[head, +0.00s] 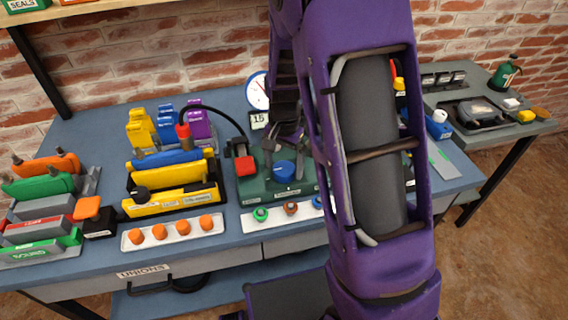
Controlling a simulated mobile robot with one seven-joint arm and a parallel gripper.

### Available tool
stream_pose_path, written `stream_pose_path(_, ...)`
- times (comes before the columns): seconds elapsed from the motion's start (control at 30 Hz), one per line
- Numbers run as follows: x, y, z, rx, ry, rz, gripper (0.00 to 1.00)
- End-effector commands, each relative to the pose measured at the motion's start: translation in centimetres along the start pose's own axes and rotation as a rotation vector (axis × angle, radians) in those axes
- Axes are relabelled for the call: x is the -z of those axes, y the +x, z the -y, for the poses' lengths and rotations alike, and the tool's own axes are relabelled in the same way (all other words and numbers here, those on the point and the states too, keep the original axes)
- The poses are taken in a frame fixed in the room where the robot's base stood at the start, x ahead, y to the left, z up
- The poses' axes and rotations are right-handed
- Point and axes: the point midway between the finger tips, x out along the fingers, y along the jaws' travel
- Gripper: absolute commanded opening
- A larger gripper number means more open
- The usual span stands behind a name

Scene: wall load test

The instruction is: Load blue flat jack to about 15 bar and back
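A blue flat piece, apparently the blue flat jack (172,158), stands in the yellow test frame (175,200) behind a yellow plate. A red coupling (183,131) sits at its top, with a black hose (222,111) arching right to the green pump unit (258,189). The unit carries a red block (245,166) and a blue knob (284,169). Behind it are a round dial gauge (256,90) with a red needle and a small display (259,119) reading 15. My gripper (288,138) is above the pump unit's back; its fingertips are unclear and partly hidden.
A white tray of orange caps (173,233) and a tray of coloured fittings (262,217) line the front edge. Left is a rack of coloured plates (45,205). My purple arm hides the bench's right middle. A side table (540,127) stands at right.

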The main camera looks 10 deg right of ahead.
Motion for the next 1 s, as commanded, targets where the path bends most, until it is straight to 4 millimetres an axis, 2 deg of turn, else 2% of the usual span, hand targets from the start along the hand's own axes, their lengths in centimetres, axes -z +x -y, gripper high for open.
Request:
stream_pose_path(0.27,0.0,-0.1,0.0,0.000,-0.001,0.000,1.00)
stream_pose_path(0.43,0.0,-1.8,0.1,0.002,-0.001,-0.001,1.00)
stream_pose_path(0.57,0.0,-4.6,0.1,0.004,-0.003,-0.003,1.00)
stream_pose_path(0.8,0.1,-10.6,0.1,0.004,-0.002,-0.003,1.00)
stream_pose_path(1.0,0.0,-14.7,0.0,0.002,0.000,-0.002,1.00)
